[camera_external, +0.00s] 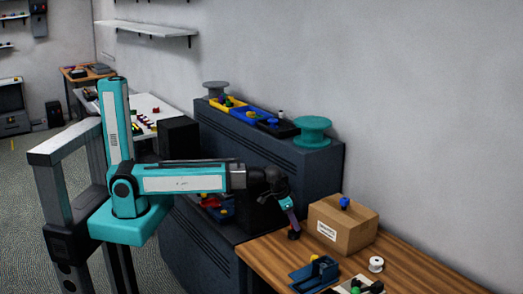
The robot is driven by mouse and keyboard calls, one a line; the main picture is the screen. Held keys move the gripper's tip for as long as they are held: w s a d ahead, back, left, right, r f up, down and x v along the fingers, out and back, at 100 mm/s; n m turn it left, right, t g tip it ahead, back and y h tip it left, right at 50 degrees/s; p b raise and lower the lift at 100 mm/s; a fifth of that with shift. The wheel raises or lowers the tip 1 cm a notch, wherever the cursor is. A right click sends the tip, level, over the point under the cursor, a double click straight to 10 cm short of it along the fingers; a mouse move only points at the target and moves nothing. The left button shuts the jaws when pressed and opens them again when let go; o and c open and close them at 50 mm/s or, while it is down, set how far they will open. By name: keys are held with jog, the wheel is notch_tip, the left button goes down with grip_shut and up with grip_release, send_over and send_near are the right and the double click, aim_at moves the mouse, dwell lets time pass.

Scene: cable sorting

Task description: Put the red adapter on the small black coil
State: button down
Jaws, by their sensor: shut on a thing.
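My gripper (292,228) points down at the left edge of the wooden table, in front of the cardboard box. It is shut on a small dark reddish thing (294,235) at its tip. The thing is too small and dark to tell for sure whether it is the red adapter. Small black round items (376,286) lie at the bottom edge of the view, beside a green one. I cannot tell whether one of them is the small black coil.
A cardboard box (338,229) with a blue item on top stands on the wooden table (413,265). A white spool (376,264) and a dark blue holder (311,277) with a yellow item are nearer. A dark cabinet (238,150) behind carries bins and a teal spool (313,131).

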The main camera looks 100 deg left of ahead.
jog(key=shift+f, duration=0.1)
jog(key=c, duration=1.5)
grip_release()
jog(key=shift+r, duration=0.2)
jog(key=shift+b+v, duration=1.25)
jog(key=shift+v, duration=4.7)
